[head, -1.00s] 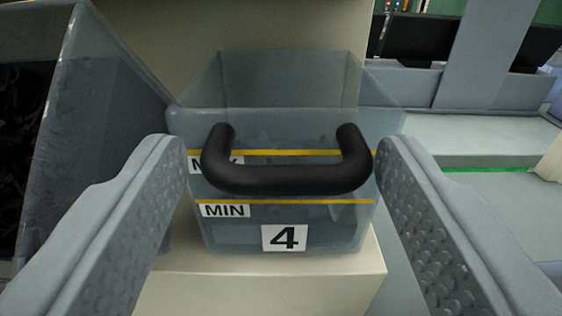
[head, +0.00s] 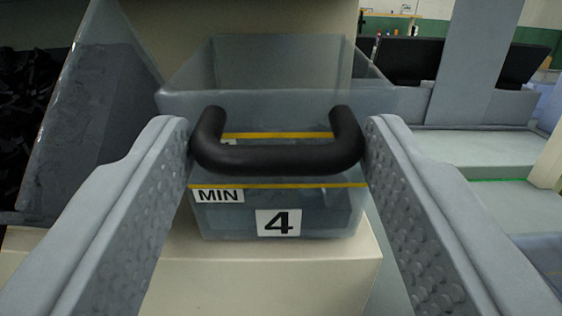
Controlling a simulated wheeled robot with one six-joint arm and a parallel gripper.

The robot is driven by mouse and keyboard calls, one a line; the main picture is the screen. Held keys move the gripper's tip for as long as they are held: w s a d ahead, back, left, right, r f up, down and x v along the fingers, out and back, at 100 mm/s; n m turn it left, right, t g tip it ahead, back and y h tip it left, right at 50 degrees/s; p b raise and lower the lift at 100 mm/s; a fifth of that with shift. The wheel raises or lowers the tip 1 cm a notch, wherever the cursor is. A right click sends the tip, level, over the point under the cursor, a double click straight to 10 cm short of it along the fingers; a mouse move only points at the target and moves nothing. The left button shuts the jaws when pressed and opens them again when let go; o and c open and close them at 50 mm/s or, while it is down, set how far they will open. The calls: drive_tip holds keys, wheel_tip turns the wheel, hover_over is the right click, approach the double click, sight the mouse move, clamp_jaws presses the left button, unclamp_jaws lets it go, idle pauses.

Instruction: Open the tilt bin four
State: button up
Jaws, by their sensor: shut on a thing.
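Tilt bin four (head: 215,222) is a translucent grey-blue bin in the middle of the head view, with a "4" label, a MIN label and two yellow lines. Its black U-shaped handle (head: 280,157) is on the front face. My gripper (head: 277,145) has one grey finger at each end of the handle, touching it, and is shut on it across its width. The bin's open top shows, and its inside looks empty in the part that I can see. The second label is mostly hidden behind the handle.
Another translucent bin (head: 95,120) with dark contents stands close on the left. A beige block (head: 260,275) is beneath bin four. Grey panels and black bins (head: 410,62) are at the back right. Some open space shows at the right.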

drive_tip(key=shift+t, duration=0.5)
drive_tip(key=shift+s+f, duration=0.95)
drive_tip(key=shift+f, duration=0.25)
drive_tip(key=shift+s+f, duration=0.9)
drive_tip(key=shift+f, duration=0.25)
drive_tip(key=shift+a+f, duration=0.1)
drive_tip(key=o, duration=1.1)
drive_tip(key=shift+w, duration=0.15)
drive_tip(key=shift+a, duration=0.1)
drive_tip(key=shift+r, duration=0.2)
drive_tip(key=v, duration=1.2)
drive_tip(key=shift+f, duration=0.1)
